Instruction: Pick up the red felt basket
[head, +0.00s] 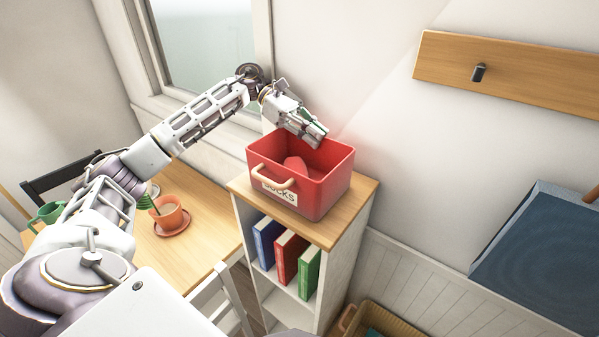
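The red felt basket (322,197) stands upright on the wooden top of a small white shelf unit in the head view. It has a pale handle and a label ending in "CKS" on its front. A red rounded thing (295,165) lies inside it. My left gripper (318,138) reaches in from the left and hangs over the basket's back rim. Its fingertips are at or just above the rim; I cannot tell whether they touch it. The finger gap is too small to make out. My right gripper is not in view.
The shelf (341,232) holds blue, red and green books (287,257). A wooden table (205,245) with an orange cup (168,214) and a green mug (48,213) is at left. A peg board (520,75) hangs on the wall. A dark blue box (540,250) is at right.

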